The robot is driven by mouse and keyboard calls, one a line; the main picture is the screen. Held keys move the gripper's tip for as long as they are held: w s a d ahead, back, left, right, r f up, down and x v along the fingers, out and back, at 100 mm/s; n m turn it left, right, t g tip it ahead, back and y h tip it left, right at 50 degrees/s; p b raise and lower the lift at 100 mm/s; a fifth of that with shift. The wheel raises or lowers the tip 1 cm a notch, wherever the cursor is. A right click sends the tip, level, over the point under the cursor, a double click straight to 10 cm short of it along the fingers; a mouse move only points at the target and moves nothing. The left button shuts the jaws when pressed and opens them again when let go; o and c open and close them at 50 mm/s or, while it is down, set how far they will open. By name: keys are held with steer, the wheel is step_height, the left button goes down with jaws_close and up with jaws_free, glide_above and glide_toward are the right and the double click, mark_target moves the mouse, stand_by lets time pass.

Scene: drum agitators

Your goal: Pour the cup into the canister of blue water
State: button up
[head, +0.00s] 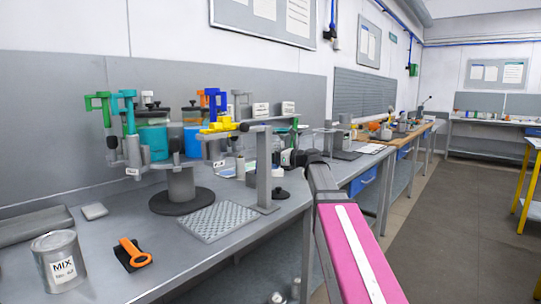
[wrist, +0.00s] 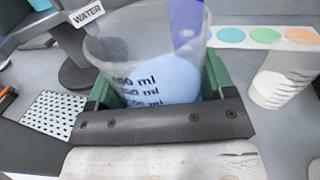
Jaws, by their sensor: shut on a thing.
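My gripper (wrist: 160,88), with green fingers, is shut on a clear measuring cup (wrist: 150,55) with ml markings. A pale blue area shows through the cup's wall; I cannot tell whether it is the contents. In the head view my gripper (head: 292,158) is at the bench's right part, right of the canister stand, and the cup is hard to make out there. A blue canister (head: 193,143) and a teal canister (head: 154,143) sit on the round stand at the left. My gripper is apart from both.
A grey post with a yellow-ended arm (head: 263,165) stands between the stand and my gripper. A perforated mat (head: 217,221), a MIX can (head: 60,262) and an orange-handled tool (head: 132,254) lie in front. A second cup with white contents (wrist: 275,85) is beside my gripper.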

steer(key=w+d+f+m+t+h, duration=0.1)
steer(key=d+f+m+t+h, duration=0.1)
steer(key=d+m+t+h, duration=0.2)
steer(key=w+d+f+m+t+h, duration=0.1)
steer(key=w+d+m+t+h, duration=0.1)
steer(key=d+m+t+h, duration=0.2)
steer(key=d+m+h, duration=0.3)
steer(key=d+h, duration=0.4)
steer(key=d, duration=0.2)
steer(key=shift+w+f+m+t, duration=0.15)
steer(key=shift+f+m+t, duration=0.25)
steer(key=shift+d, duration=0.1)
